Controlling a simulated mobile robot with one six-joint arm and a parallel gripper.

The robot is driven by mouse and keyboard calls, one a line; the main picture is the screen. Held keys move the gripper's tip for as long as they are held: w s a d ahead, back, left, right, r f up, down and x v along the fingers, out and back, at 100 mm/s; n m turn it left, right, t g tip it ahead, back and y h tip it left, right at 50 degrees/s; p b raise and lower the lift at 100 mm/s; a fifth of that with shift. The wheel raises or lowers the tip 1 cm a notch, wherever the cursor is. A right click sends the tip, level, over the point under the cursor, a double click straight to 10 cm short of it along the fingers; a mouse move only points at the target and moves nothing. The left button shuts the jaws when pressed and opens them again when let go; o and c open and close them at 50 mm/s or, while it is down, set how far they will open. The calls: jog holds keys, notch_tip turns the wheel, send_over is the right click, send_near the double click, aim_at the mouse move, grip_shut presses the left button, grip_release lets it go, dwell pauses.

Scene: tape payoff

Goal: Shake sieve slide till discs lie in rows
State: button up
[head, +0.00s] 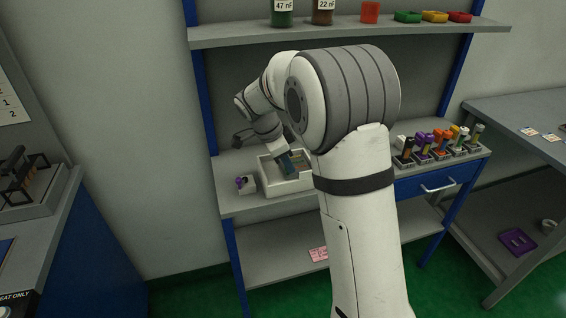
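A white open tray (266,183) stands on the bench, partly hidden behind my arm. A small blue-grey flat piece with a brownish edge (290,170) is tilted over or in the tray; it may be the sieve slide. My gripper (282,154) points down at its top end. The gripper is small and dark here, so I cannot tell whether its fingers are shut on the piece. No discs can be made out.
Several coloured tools in stands (437,144) fill the bench's right side. A shelf (350,33) with jars and small bins runs above. A grey table (530,115) stands at right.

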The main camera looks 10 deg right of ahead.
jog(key=shift+o, duration=0.8)
jog(key=shift+d, duration=0.2)
jog(key=shift+o, duration=1.3)
jog(key=shift+a, duration=0.25)
jog(key=v, duration=0.7)
jog(key=shift+r, duration=0.35)
jog(key=shift+a, duration=0.1)
